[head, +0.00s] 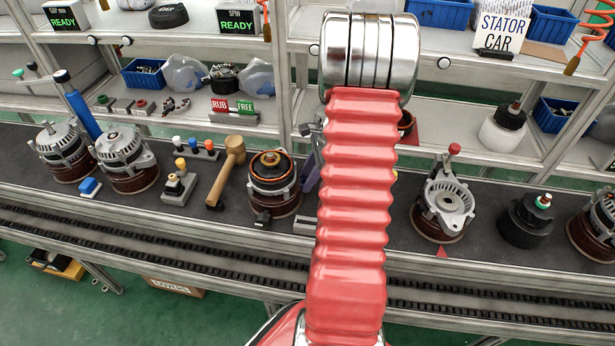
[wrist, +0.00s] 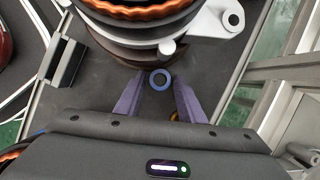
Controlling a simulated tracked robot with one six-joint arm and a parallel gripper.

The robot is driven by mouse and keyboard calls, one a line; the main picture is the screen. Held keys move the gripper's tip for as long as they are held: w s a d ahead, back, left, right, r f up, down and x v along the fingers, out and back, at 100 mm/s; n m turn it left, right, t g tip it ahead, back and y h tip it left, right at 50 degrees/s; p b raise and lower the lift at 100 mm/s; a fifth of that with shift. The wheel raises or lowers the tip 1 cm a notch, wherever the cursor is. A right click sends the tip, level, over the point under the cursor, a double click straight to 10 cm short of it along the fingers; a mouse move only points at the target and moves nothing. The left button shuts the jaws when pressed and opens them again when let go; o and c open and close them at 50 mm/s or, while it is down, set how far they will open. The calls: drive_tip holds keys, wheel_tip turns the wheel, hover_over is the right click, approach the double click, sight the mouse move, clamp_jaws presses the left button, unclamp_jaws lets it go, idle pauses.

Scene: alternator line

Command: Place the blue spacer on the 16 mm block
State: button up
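In the wrist view a small blue ring (wrist: 160,79), which looks like the blue spacer, lies between the tips of my gripper (wrist: 159,84). The two purple fingers stand apart, with a narrow gap on each side of the ring. In the head view my red arm hides the ring, and only a purple piece of my gripper shows left of the arm. No block has a readable 16 mm mark. A grey block with a slot (wrist: 68,62) shows left of my gripper in the wrist view; I cannot tell whether it is the 16 mm block.
An alternator with an orange winding (head: 272,180) stands close beyond the fingers. A wooden mallet (head: 228,168), a grey stepped block with yellow knobs (head: 180,186) and a blue piece (head: 90,187) lie further left. Two alternators stand at far left. A yellow-orange ring (wrist: 175,116) shows beneath my gripper.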

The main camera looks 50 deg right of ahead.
drive_tip(key=shift+o, duration=1.1)
drive_tip(key=v, duration=1.2)
drive_tip(key=shift+r, duration=0.1)
drive_tip(key=w+a+r+n, duration=0.1)
drive_tip(key=a+r+n, duration=0.1)
drive_tip(key=a, duration=0.1)
drive_tip(key=w+a+r+n, duration=0.1)
drive_tip(key=a, duration=0.2)
drive_tip(key=w+a+r+n, duration=0.1)
drive_tip(key=a+r+n, duration=0.1)
drive_tip(key=a, duration=0.1)
drive_tip(key=shift+w+a+r+n+g+h, duration=0.3)
drive_tip(key=shift+a+r+h, duration=0.05)
drive_tip(key=shift+a+h, duration=0.05)
drive_tip(key=s+a+r+n+t, duration=0.1)
drive_tip(key=s+a+r+n, duration=0.1)
drive_tip(key=a+n, duration=0.5)
drive_tip(key=s+a+r+n+t+h, duration=0.1)
drive_tip(key=s+a+r+n, duration=0.2)
drive_tip(key=a+n, duration=0.4)
drive_tip(key=s+a+r+n+t+h, duration=0.1)
drive_tip(key=s+a+n, duration=0.3)
drive_tip(key=a, duration=1.1)
drive_tip(key=shift+a+r+n, duration=0.35)
drive_tip(key=shift+r+n, duration=0.5)
drive_tip(key=shift+n, duration=0.55)
